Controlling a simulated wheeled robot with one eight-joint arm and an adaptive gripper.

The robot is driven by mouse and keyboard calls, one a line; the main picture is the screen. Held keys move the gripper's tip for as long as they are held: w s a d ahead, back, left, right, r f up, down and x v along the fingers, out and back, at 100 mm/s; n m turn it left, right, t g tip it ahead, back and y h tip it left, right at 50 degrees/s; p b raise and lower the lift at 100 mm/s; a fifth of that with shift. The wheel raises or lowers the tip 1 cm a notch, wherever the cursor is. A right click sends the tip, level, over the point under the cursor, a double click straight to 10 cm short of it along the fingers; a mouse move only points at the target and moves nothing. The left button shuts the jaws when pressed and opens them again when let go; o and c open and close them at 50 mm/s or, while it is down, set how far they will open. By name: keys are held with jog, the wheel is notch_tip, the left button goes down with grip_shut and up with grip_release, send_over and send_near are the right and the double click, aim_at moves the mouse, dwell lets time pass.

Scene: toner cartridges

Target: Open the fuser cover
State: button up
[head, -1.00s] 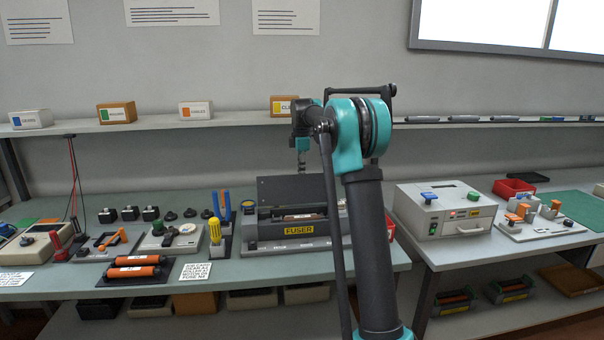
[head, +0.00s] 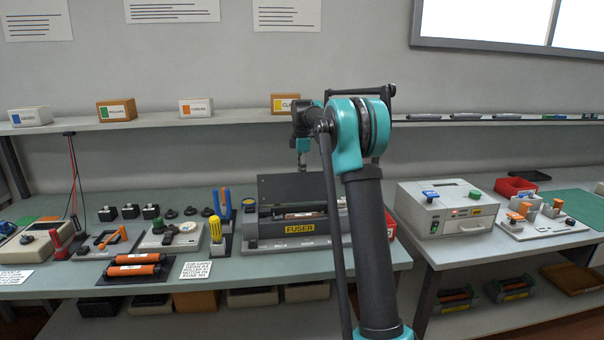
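The fuser (head: 255,244) is a dark grey unit on the bench with a yellow FUSER label on its front. Its dark cover panel (head: 285,188) stands raised and tilted at the back of the unit. My gripper (head: 302,164) points down at the panel's top edge. Its fingertips are small and partly hidden there, so I cannot tell whether they touch the panel or are open or shut. My arm hides the right part of the fuser.
Orange rollers (head: 137,265) lie on a dark mat at the bench's front left. Blue- and yellow-handled tools (head: 221,222) stand just left of the fuser. A grey tester box (head: 446,212) and a red bin (head: 515,187) are on the right bench. A shelf (head: 215,122) runs behind.

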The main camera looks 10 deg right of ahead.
notch_tip(320, 180, up, 12)
jog(key=shift+s, duration=0.4)
dwell(0.4)
